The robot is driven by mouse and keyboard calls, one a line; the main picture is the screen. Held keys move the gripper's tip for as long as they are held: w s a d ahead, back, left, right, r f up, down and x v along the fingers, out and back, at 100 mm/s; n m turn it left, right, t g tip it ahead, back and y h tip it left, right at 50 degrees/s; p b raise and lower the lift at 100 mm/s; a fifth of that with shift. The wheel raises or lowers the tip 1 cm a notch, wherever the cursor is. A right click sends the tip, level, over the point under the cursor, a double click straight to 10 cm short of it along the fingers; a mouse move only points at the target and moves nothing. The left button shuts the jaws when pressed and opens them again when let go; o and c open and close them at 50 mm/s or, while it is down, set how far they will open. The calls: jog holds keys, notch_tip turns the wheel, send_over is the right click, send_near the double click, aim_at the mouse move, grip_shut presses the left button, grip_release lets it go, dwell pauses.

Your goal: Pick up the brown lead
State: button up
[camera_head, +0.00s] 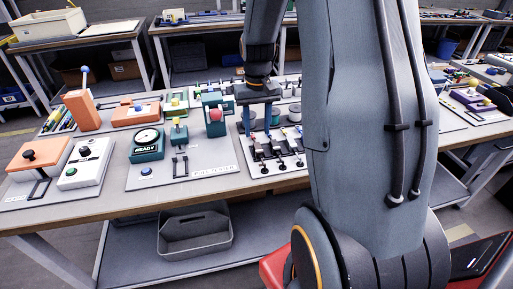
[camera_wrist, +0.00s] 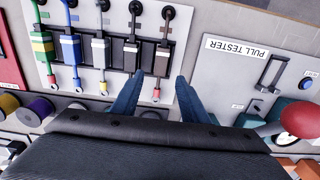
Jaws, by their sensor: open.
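Several leads lie side by side on a white board (camera_wrist: 182,52) in the wrist view. The rightmost one, dark and seemingly the brown lead (camera_wrist: 161,60), has a reddish tip and runs between my blue fingers. A black lead (camera_wrist: 132,50) lies just left of it, with a grey one, a blue lead (camera_wrist: 71,46) and a green lead (camera_wrist: 42,42) further left. My gripper (camera_wrist: 158,98) is open and empty, its fingers either side of the brown lead's tip end. In the head view my gripper (camera_head: 257,121) hangs over the back of the lead board; its height above it is unclear.
The pull tester panel (camera_wrist: 235,75) with a red knob (camera_wrist: 302,119) stands right of the leads in the wrist view. Coloured spools (camera_wrist: 42,106) stand on the left. In the head view, a grey bin (camera_head: 195,235) sits on the shelf under the bench.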

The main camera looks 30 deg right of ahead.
aim_at(258, 146)
jog(key=f+p, duration=0.1)
jog(key=f, duration=0.1)
jog(key=s+f, duration=0.1)
jog(key=f, duration=0.2)
jog(key=shift+s+a+p, duration=0.1)
jog(key=shift+a+p, duration=0.1)
jog(key=shift+p, duration=0.15)
jog(key=shift+f, duration=0.45)
grip_shut()
jog(key=shift+r, duration=0.15)
